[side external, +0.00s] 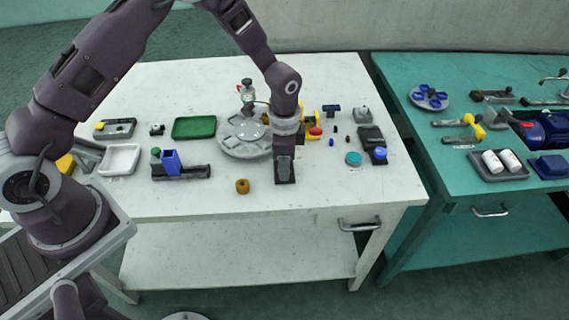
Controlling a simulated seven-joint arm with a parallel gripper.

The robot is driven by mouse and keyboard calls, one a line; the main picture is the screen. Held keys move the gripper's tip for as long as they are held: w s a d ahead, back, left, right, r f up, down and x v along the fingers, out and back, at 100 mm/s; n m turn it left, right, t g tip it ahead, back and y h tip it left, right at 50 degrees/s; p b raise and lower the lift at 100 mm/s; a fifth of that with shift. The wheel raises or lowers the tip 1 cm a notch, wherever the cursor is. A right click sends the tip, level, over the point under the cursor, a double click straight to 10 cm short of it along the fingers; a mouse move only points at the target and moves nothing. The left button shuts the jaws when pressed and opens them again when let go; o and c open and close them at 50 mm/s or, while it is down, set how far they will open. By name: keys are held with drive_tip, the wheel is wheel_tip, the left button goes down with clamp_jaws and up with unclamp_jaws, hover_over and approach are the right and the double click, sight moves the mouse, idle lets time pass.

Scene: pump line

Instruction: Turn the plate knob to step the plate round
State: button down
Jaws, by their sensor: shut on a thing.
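The round grey plate (241,149) lies flat near the middle of the white table, with a bottle-like dispenser (246,92) standing at its back. My gripper (285,176) points down just right of the plate's front edge, low over the table. It is shut on what looks like the plate knob, which the fingers mostly hide. The fingertips are dark and small in this view, so the grip's exact fit cannot be made out.
A brass-coloured round piece (242,186) sits in front of the plate. A green tray (194,127), a white tray (120,159) and a blue block on a dark base (171,162) stand left. A teal disc (353,158) lies right. The table's front strip is mostly clear.

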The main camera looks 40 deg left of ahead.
drive_tip(key=n, duration=0.5)
drive_tip(key=shift+n, duration=2.4)
drive_tip(key=c, duration=1)
unclamp_jaws()
drive_tip(key=shift+c, duration=0.2)
drive_tip(key=shift+r, duration=0.1)
